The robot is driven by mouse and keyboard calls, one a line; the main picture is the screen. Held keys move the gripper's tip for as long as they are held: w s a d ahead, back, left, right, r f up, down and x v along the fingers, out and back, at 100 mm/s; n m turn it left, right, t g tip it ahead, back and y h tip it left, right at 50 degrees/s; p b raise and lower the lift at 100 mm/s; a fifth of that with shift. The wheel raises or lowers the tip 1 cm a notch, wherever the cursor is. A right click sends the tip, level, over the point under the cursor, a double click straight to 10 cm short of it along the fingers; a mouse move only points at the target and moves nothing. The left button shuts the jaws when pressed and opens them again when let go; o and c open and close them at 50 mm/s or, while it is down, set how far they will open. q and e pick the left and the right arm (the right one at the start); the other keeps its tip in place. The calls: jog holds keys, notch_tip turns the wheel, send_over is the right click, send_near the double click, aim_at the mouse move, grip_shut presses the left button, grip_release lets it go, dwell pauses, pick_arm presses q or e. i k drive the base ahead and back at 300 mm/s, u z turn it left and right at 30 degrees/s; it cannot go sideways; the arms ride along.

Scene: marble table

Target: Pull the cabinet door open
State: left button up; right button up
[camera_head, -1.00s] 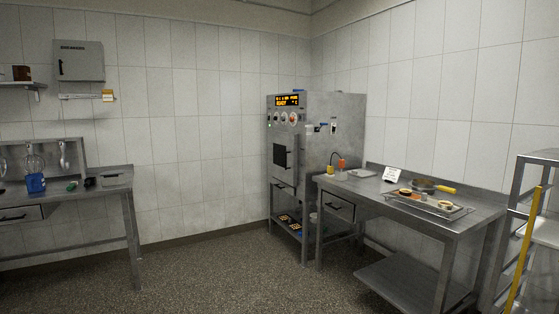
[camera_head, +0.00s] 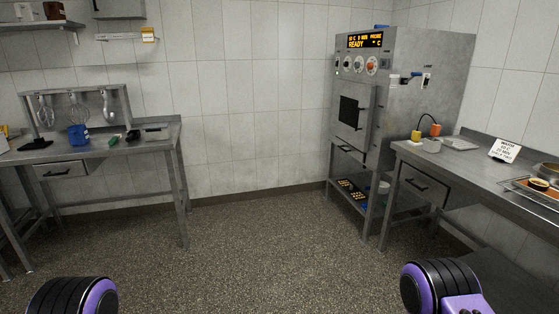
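A tall grey metal cabinet-like oven unit (camera_head: 420,75) stands at the back right, with a lit "READY" display and several knobs at its top. Its front door (camera_head: 353,95) has a dark window and looks shut. A vertical handle (camera_head: 374,124) runs along the door's right side. A grey wall cabinet (camera_head: 118,8) is at the top left, cut off by the picture edge. Parts of my two arms, purple and black, show at the bottom left and bottom right, well away from the oven. Neither gripper is in view.
A steel table (camera_head: 100,150) with a drawer and hanging utensils stands at the left. Another steel table (camera_head: 470,169) with a drawer, sign and tray stands right, beside the oven. The speckled floor (camera_head: 270,235) between is clear.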

aim_at(354, 102)
jog(key=z, duration=0.2)
jog(key=i, duration=2.4)
jog(key=z, duration=1.1)
jog(key=i, duration=1.4)
jog(key=z, duration=0.6)
